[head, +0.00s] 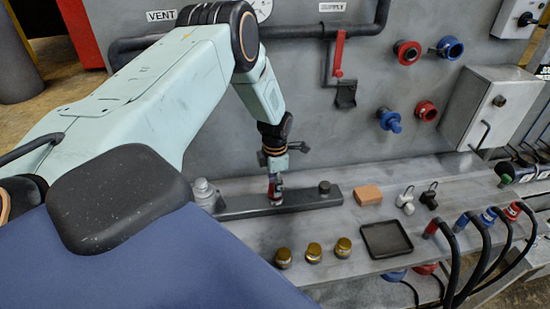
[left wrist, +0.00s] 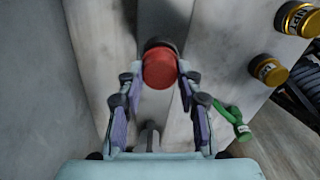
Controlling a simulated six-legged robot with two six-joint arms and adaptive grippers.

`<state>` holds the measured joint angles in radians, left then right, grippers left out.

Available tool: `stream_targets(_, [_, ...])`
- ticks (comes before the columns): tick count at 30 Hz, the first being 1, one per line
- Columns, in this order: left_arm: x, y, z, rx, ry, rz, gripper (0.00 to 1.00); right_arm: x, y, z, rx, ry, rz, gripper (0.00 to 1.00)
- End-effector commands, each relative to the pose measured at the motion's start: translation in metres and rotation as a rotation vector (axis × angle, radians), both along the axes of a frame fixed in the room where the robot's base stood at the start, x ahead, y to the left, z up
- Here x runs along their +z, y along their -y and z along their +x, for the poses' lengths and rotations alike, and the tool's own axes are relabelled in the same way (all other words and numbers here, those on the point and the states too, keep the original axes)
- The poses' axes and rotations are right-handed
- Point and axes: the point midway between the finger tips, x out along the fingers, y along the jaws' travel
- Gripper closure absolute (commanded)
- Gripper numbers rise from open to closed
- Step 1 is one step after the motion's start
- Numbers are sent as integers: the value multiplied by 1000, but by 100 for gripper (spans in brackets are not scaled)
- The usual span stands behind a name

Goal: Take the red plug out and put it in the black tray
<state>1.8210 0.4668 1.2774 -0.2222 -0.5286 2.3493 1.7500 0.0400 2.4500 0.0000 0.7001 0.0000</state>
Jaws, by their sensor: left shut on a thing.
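My left gripper (head: 275,182) points down at the grey bar (head: 300,201) on the bench and is shut on the red plug (head: 274,190). In the left wrist view the red plug (left wrist: 160,69) is a round red cap with a dark end, between the two fingertips of the left gripper (left wrist: 160,77). The plug is at the bar; I cannot tell whether it is still seated in it. The black tray (head: 386,240) is shallow, square and empty, on the bench to the right of the gripper. My right gripper is not in view.
A dark knob (head: 324,187) stands on the bar's right part. An orange-brown block (head: 368,195) and small padlock-like pieces (head: 405,199) lie behind the tray. Three gold-topped jars (head: 314,252) stand left of it. Hoses with coloured ends (head: 470,222) are at the right.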

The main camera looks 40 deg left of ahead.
Motion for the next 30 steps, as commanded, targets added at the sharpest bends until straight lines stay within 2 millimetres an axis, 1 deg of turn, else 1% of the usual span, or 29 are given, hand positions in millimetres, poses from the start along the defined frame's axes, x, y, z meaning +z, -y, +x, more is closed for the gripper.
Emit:
stream_targets(8, [1,0,0,0,0,0,100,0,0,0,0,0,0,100])
stream_targets(30, [26,0,1,1,2,0,100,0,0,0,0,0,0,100])
